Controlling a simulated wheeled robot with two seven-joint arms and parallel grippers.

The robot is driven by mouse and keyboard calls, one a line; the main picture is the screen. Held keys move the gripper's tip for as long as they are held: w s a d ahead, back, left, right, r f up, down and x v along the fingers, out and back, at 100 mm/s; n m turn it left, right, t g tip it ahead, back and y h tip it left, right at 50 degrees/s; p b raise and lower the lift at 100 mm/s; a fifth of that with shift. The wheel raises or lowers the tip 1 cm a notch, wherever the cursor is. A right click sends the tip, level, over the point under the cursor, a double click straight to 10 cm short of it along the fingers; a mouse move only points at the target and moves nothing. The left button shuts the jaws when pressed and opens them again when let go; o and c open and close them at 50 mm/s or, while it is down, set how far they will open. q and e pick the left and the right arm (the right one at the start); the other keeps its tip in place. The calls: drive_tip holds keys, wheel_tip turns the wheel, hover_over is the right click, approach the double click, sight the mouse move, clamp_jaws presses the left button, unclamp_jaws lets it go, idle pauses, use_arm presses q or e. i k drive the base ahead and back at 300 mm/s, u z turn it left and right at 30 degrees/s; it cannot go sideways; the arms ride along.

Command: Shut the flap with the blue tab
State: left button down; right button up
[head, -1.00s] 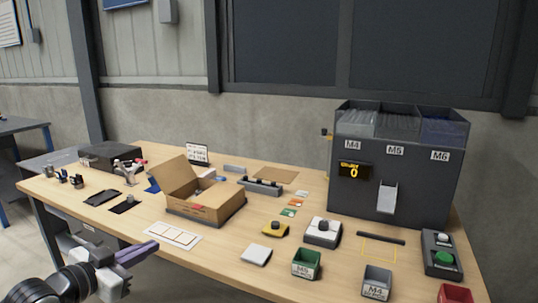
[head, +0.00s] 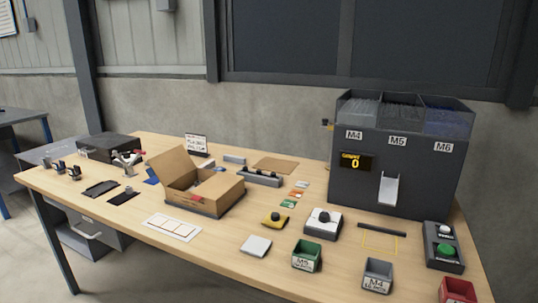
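An open cardboard box (head: 215,198) stands near the middle of the table. A large flap (head: 172,166) stands up and leans out at its left side. A red mark shows on the box's front wall. A small blue piece (head: 151,179) shows just left of the box; I cannot tell whether it is a tab on a flap or a separate thing. Another small bluish patch (head: 220,169) shows behind the box. The far flaps are partly hidden. Neither of my grippers is in view.
A dark M4/M5/M6 feeder (head: 398,150) stands at the back right. A white card (head: 172,227), a yellow device (head: 275,220), a white dial device (head: 322,222) and a green bin (head: 306,255) lie in front. A dark case (head: 108,147) stands at the back left.

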sight(168, 166)
drive_tip(key=u, duration=2.4)
drive_tip(key=i, duration=3.55)
drive_tip(key=z, duration=3.7)
